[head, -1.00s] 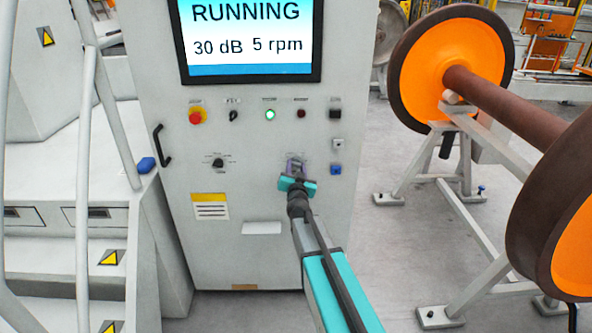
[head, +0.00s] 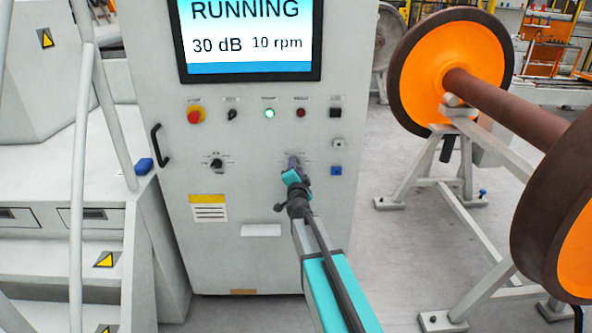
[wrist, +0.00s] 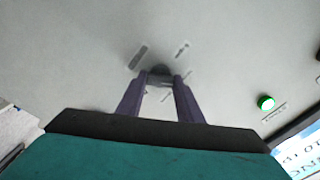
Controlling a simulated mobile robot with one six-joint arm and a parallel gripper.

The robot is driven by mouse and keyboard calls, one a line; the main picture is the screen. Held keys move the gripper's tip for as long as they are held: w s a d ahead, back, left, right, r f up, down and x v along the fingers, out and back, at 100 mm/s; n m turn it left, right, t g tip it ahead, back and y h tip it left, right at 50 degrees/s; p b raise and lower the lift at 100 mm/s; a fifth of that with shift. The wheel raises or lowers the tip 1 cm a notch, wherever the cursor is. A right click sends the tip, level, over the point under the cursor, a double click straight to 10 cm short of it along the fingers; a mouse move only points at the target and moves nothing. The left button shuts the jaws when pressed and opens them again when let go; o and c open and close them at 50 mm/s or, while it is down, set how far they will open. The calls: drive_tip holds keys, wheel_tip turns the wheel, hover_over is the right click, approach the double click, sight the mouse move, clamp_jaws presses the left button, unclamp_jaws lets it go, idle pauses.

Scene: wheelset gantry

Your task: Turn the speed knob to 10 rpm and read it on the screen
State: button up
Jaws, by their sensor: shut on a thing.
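The screen (head: 248,40) on the grey cabinet reads "RUNNING", "30 dB" and "10 rpm". My gripper (head: 293,162) is at the right-hand knob on the cabinet front and mostly hides it in the head view. In the wrist view, my gripper's two purple fingers (wrist: 160,82) are shut on the dark knob (wrist: 160,70), with one finger on each side. Marks on the panel show around the knob. The wrist view is rolled relative to the panel.
Another black knob (head: 216,163) is to the left. Above are a red emergency stop (head: 195,115), a lit green button (head: 269,113) and a red button (head: 301,112). A blue socket (head: 337,171) is to the right. An orange wheelset (head: 440,75) stands on the right.

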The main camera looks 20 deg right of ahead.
idle(0.4)
drive_tip(key=o, duration=1.1)
drive_tip(key=shift+s, duration=0.15)
drive_tip(key=shift+p+v, duration=1.2)
drive_tip(key=shift+v, duration=5.55)
